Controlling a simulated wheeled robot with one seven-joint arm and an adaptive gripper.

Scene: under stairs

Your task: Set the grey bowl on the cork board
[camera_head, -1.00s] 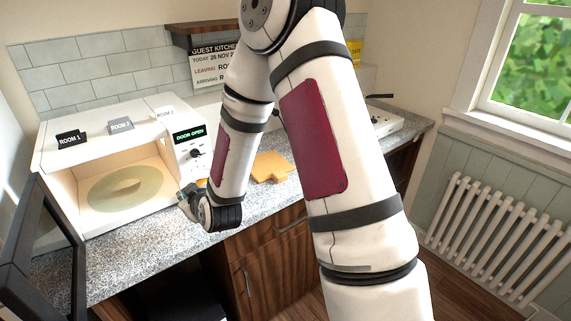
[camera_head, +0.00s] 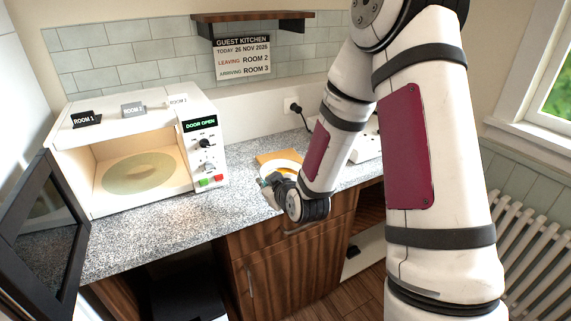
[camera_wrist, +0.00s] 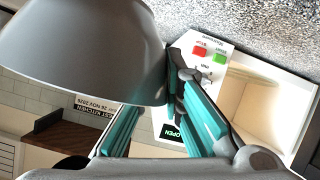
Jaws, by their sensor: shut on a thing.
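The grey bowl (camera_wrist: 90,50) fills the upper left of the wrist view, close to the camera. My gripper (camera_wrist: 162,105), with teal finger pads, is shut on its edge. In the head view my gripper (camera_head: 267,184) is over the counter, in front of the tan cork board (camera_head: 266,157). A pale curved rim (camera_head: 287,164) shows just behind the gripper, across the board, and looks like part of the bowl. I cannot tell whether the bowl touches the board. My gripper and arm hide part of the board.
The microwave (camera_head: 145,105) stands at left with its door (camera_head: 45,230) open and a round plate (camera_head: 138,173) inside. A white appliance (camera_head: 367,143) stands on the counter behind my arm. The speckled counter (camera_head: 165,237) is clear in front of the microwave. A shelf (camera_head: 253,17) hangs above.

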